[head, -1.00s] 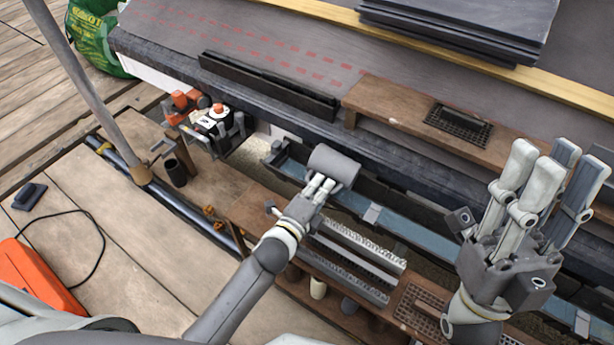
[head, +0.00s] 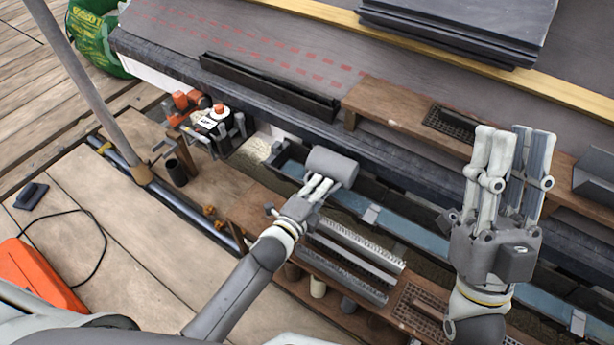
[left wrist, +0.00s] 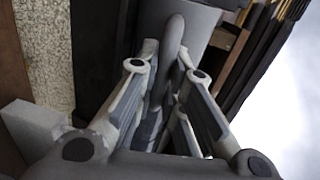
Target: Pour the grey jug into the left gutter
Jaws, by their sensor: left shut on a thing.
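The grey jug (head: 335,165) is held on its side, tilted, above the bluish gutter trough (head: 345,200) in the head view. My left gripper (head: 316,190) is shut on its handle, which shows between the fingers in the left wrist view (left wrist: 173,38). The jug hides part of the gutter beneath it. The gutter's left end (head: 291,168) shows just left of the jug. No stream of liquid is visible, and the jug's inside is hidden. My right gripper (head: 508,160) is open and empty, fingers upward, at the right.
A wooden plank shelf (head: 395,110) with a dark grate lies behind the gutter. Ridged grey strips (head: 350,250) lie on the bench in front. An orange and black tool (head: 212,125) stands at left. Dark slates (head: 460,25) are stacked on the roof.

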